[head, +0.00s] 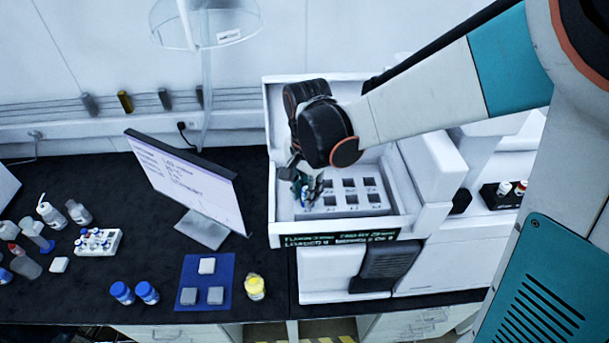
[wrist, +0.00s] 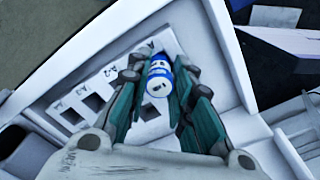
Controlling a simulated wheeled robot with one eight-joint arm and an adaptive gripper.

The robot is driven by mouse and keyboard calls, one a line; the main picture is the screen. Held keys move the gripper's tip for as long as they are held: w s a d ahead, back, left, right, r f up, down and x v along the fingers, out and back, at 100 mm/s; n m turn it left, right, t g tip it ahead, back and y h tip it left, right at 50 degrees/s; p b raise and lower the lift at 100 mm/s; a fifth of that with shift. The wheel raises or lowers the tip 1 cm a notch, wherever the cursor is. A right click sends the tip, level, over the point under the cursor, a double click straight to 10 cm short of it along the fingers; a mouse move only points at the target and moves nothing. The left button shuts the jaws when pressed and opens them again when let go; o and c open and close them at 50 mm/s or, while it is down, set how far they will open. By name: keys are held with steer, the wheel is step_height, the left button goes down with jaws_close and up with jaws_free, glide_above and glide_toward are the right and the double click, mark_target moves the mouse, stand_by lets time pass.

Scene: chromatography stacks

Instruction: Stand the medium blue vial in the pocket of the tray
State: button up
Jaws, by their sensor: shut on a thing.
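My gripper (head: 308,186) is shut on a vial with a blue cap and a white label or top. The vial (wrist: 158,84) sits between the two teal fingers (wrist: 162,95) in the wrist view. In the head view only a small blue bit of it (head: 305,193) shows. The tray (head: 361,210) is a pale plate with rows of square dark pockets, lying in the open white drawer. The held vial is over the tray's left part in the head view. Its lower end is hidden, so I cannot tell whether it is inside a pocket. Visible pockets (wrist: 95,102) beside it look empty.
White drawer walls (head: 270,190) surround the tray closely. A monitor (head: 190,180) stands to the left. A blue mat (head: 190,300) with grey blocks, a yellow-capped jar (head: 254,287), blue-capped bottles (head: 147,292) and a white vial rack (head: 98,243) are on the black bench.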

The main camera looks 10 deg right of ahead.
steer(key=shift+f, duration=0.2)
steer(key=shift+f+b, duration=0.45)
steer(key=shift+b, duration=0.25)
steer(key=o, duration=1.4)
steer(key=shift+r+p, duration=2.1)
steer(key=shift+r, duration=1.45)
